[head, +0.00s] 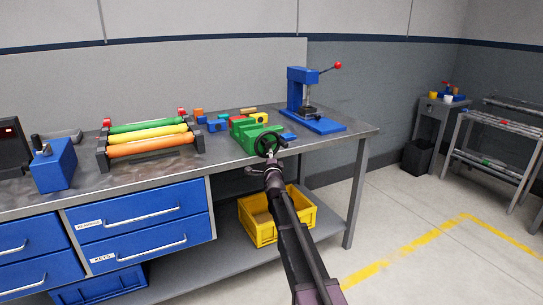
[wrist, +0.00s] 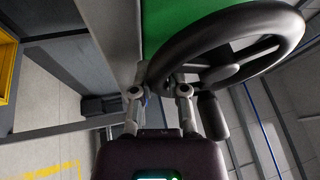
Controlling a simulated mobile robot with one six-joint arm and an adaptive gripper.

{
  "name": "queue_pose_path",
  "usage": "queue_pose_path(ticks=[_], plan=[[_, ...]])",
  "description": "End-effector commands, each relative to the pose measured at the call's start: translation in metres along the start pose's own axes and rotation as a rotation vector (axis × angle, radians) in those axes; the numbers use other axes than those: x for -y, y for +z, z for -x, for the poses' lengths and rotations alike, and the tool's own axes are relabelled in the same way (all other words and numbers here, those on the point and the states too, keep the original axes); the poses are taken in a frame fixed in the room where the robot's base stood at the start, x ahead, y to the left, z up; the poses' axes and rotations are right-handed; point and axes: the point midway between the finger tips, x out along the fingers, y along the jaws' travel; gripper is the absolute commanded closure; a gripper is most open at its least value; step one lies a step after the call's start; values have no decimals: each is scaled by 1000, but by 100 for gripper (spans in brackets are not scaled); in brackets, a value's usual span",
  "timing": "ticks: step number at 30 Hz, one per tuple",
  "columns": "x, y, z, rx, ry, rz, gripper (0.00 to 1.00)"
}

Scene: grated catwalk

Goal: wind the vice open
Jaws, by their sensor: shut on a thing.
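The green vice (head: 243,128) stands at the front edge of the steel workbench, and its green body also shows at the top of the wrist view (wrist: 178,22). Its black handwheel (head: 261,146) faces me and fills the upper right of the wrist view (wrist: 232,33). A dark crank handle (wrist: 212,116) sticks out from the wheel's rim. My gripper (head: 272,160) reaches up to the wheel from below. In the wrist view its two fingers (wrist: 159,88) are at the near left part of the rim, shut on it. The vice's jaw gap is not clear.
Small coloured blocks (head: 213,125) lie behind the vice. A blue press (head: 315,122) with a red-knobbed lever stands to its right. A rack of coloured rollers (head: 150,139) is left. A yellow crate (head: 262,231) sits on the shelf below. The floor at right is free.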

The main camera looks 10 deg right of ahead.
Motion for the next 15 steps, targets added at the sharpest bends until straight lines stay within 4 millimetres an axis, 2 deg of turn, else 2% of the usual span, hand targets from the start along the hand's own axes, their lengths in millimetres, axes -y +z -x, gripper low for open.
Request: queue_pose_path(ticks=[15], plan=[[1, -10, -5, 38, -79, 184, 100]])
